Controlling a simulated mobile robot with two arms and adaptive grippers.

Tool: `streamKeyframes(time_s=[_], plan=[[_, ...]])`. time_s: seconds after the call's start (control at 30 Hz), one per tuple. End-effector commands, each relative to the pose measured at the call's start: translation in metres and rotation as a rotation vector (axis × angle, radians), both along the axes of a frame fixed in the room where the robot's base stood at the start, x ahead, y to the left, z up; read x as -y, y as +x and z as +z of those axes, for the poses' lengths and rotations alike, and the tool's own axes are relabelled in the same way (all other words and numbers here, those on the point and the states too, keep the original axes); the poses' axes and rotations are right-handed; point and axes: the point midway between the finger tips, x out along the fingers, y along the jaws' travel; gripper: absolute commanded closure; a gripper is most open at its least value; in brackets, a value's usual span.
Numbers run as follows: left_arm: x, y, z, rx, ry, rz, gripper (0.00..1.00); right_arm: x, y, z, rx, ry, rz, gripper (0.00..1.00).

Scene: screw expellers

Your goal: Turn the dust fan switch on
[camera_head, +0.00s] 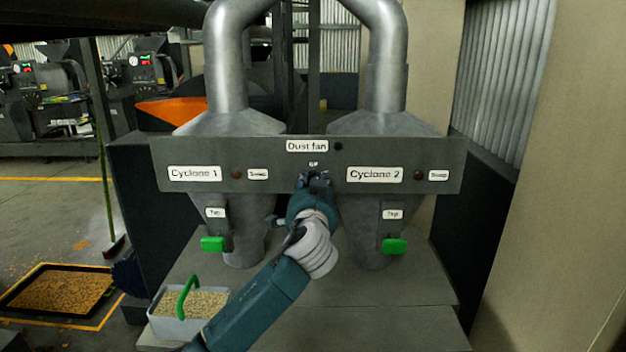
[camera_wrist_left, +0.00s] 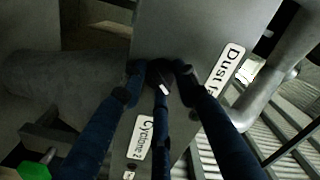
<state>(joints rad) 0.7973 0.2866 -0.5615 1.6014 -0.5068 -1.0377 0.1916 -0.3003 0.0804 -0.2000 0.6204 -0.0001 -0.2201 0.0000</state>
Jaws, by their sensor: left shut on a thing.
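The grey control panel (camera_head: 270,176) spans the front of two metal cyclones. The "Dust fan" label (camera_head: 307,146) is at its top middle, with a dark, unlit-looking lamp (camera_head: 338,146) beside it. My left gripper (camera_head: 315,180) is at the panel just below the label and hides the switch in the head view. In the left wrist view, the fingers of my left gripper (camera_wrist_left: 160,82) are closed around the dark switch knob (camera_wrist_left: 160,74), which has a white mark. The "Dust f" part of the label (camera_wrist_left: 228,68) shows beside it. My right gripper is out of view.
"Cyclone 1" (camera_head: 194,174) and "Cyclone 2" (camera_head: 375,174) labels flank the gripper. Green handles (camera_head: 213,244) (camera_head: 394,246) sit low on the cyclones. A bin of grain (camera_head: 190,305) with a green handle stands at lower left. A column (camera_head: 545,180) stands at right.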

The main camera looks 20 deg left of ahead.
Motion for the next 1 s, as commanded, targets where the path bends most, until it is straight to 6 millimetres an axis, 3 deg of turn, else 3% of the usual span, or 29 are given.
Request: streamKeyframes(time_s=[0.4,1.0], plan=[[0.000,0.000,-0.002,-0.078,0.252,0.000,0.96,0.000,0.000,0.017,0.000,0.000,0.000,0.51],[0.000,0.000,-0.004,-0.099,0.320,-0.001,0.96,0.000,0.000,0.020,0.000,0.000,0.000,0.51]])
